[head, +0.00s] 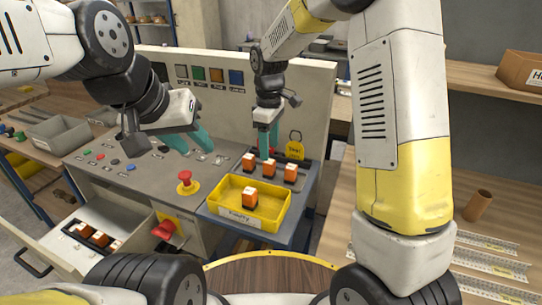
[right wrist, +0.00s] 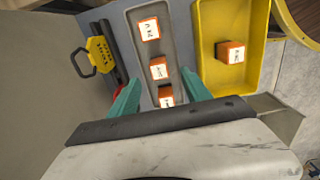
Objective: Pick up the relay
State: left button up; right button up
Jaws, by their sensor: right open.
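Three orange relays with white labelled faces stand in a row in a grey tray: left (head: 249,161), middle (head: 269,168) and right (head: 291,172). They also show in the right wrist view, including one relay (right wrist: 158,70) between the fingertips. Another relay (head: 250,197) sits alone in the yellow bin (head: 224,209). My right gripper (head: 268,143) points down over the row, open; its teal fingers (right wrist: 161,77) are apart, with no visible grip on a relay. My left gripper (head: 201,149) is open and empty above the console, left of the row.
An open drawer (head: 62,250) at lower left holds several orange relays. The console (head: 140,178) has a red emergency button (head: 185,178) and a red switch (head: 164,229). A wooden shelf with a cardboard box (head: 522,70) is at right.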

aim_at(269, 163)
notch_tip(269, 163, down, 7)
jog(key=shift+w, duration=0.1)
grip_shut()
dwell(0.4)
